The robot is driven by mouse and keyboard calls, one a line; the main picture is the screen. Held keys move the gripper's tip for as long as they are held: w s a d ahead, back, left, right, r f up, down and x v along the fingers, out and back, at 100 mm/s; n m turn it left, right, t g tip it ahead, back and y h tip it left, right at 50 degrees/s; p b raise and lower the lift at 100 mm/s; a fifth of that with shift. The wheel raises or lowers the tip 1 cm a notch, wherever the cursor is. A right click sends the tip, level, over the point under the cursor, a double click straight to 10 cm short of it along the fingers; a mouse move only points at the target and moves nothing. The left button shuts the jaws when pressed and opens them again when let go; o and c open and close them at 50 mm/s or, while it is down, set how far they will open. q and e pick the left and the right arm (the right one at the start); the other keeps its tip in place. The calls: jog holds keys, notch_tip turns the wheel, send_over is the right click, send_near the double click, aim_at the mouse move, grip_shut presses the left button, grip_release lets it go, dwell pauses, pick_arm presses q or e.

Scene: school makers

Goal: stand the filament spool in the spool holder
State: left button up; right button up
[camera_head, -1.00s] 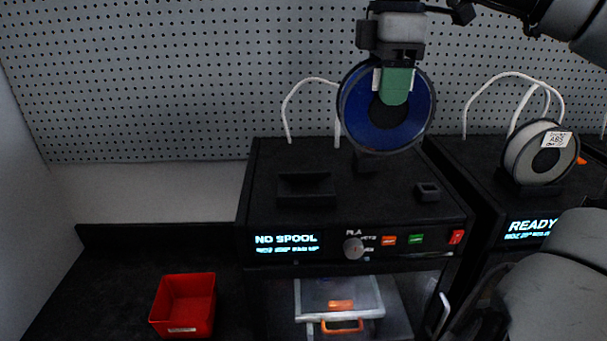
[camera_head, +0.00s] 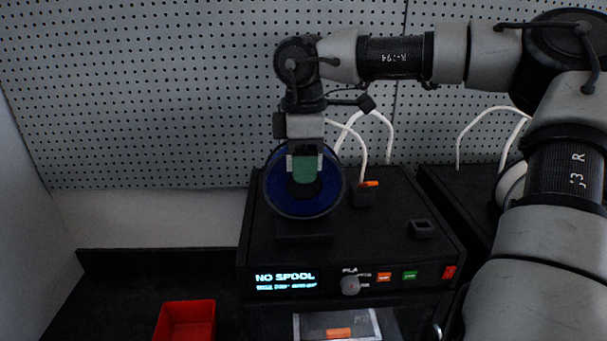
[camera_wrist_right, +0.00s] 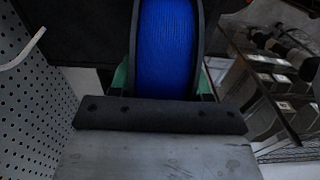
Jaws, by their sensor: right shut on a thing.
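The filament spool (camera_head: 329,196) has blue filament and dark rims. My right gripper (camera_head: 305,175) is shut on its upper part, with green finger pads at the spool's middle. The spool hangs upright over the left part of the black printer top. In the right wrist view the blue filament (camera_wrist_right: 168,45) fills the space between the fingers. The spool holder (camera_head: 303,232) is a black cradle on the printer top, just below the spool. The spool hides part of it, and I cannot tell whether they touch. My left gripper is not in view.
The printer (camera_head: 390,240) shows "NO SPOOL" on its display (camera_head: 285,281). A small black block (camera_head: 422,229) sits on its top at right. A red bin (camera_head: 187,320) stands at lower left. A second printer is at right, partly behind my arm. A pegboard (camera_head: 150,90) stands behind.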

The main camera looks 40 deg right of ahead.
notch_tip(320, 180, down, 3)
jog(key=shift+p, duration=1)
jog(key=shift+f, duration=0.5)
jog(key=shift+f+b, duration=0.15)
jog(key=shift+b, duration=0.15)
jog(key=o, duration=1.1)
jog(key=shift+o, duration=0.2)
jog(key=shift+r+p, duration=0.3)
jog(key=shift+r, duration=0.05)
notch_tip(320, 180, up, 11)
jog(key=b, duration=0.3)
jog(key=shift+a+f, duration=0.1)
jog(key=shift+f, duration=0.05)
jog(key=shift+r, duration=0.5)
